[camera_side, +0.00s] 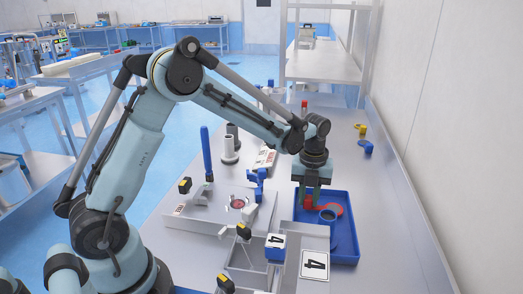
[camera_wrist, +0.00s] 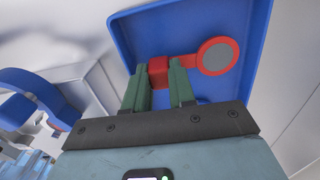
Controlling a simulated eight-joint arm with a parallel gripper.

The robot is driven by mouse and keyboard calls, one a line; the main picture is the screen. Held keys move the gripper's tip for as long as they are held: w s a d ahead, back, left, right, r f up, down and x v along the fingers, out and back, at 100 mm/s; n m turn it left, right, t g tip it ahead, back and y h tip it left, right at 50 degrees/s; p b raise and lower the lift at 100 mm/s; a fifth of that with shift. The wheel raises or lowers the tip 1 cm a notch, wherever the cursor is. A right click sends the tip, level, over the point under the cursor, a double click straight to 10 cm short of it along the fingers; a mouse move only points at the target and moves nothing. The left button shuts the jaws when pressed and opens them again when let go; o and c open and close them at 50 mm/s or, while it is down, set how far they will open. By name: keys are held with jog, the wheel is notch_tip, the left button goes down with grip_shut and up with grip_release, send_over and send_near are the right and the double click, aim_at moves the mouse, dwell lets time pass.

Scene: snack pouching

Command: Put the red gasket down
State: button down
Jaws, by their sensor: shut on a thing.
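The red gasket (camera_wrist: 158,71) shows in the wrist view as a red block joined to a round red ring with a grey centre. My gripper (camera_wrist: 160,80) is shut on the block end, and the ring sticks out to the right of the fingers. The gasket (camera_side: 338,208) also shows in the side view, at the blue tray (camera_side: 350,255), with my gripper (camera_side: 310,205) pointing down over it. The gasket is inside the tray's outline in both views. Whether it touches the tray floor I cannot tell.
Left of the tray is a pale fixture plate (camera_side: 200,222) with a small red-rimmed disc (camera_side: 238,203) and blue clamp parts (camera_side: 257,184). Small yellow and blue pieces (camera_side: 363,140) lie behind, near the wall.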

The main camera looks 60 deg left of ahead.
jog(key=shift+f, duration=0.55)
jog(key=c, duration=0.9)
grip_release()
jog(key=shift+o, duration=0.2)
jog(key=shift+r, duration=0.15)
notch_tip(320, 180, up, 12)
jog(key=s+n+t, duration=0.3)
jog(key=s+n, duration=0.5)
jog(key=n, duration=0.5)
jog(key=s+d+n+t, duration=0.1)
jog(key=s+n+t, duration=0.3)
jog(key=s+n, duration=0.4)
jog(key=n, duration=0.6)
jog(key=shift+d+r, duration=0.2)
